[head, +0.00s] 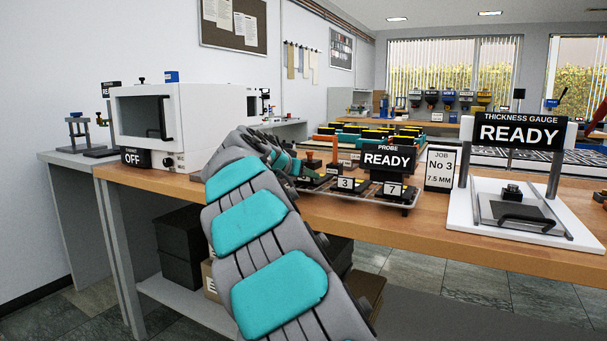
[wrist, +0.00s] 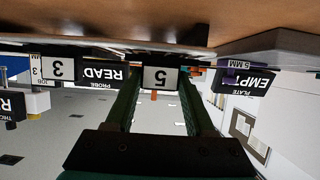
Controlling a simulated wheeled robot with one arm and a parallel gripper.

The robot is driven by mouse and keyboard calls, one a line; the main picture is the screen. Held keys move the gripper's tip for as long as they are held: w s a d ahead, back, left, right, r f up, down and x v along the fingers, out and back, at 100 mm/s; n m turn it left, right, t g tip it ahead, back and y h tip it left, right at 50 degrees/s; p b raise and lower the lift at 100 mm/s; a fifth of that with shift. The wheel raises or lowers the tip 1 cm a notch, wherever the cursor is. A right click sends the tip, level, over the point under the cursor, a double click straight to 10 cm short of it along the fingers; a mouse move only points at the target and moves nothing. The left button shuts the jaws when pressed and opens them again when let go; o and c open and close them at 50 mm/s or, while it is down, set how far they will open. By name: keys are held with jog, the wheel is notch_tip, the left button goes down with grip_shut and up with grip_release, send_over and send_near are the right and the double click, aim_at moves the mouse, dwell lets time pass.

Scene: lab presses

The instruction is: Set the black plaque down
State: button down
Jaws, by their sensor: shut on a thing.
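A black plaque with a white number 5 label (wrist: 160,78) shows upside down between the fingertips of my gripper (wrist: 158,88) in the wrist view. My gripper is shut on it. In the head view my gripper (head: 290,167) is at the left end of a low rack (head: 405,210) on the wooden bench, and my arm and fingers hide most of the plaque. I cannot tell whether its underside touches the surface below. Black pieces labelled 3 (head: 345,183) and 7 (head: 394,190) stand to the right.
A PROBE READY sign (head: 388,160) stands over the rack, beside a JOB No 3 card (head: 440,168). The thickness gauge (head: 520,215) is at right. A white oven marked OFF (head: 190,125) stands at left. The bench's front strip (head: 340,218) is clear.

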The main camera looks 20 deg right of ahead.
jog(key=shift+f, duration=0.15)
jog(key=shift+c, duration=1.3)
grip_release()
jog(key=shift+r, duration=0.25)
jog(key=b+v, duration=0.1)
jog(key=v, duration=1.1)
jog(key=shift+b, duration=0.35)
jog(key=shift+f, duration=0.1)
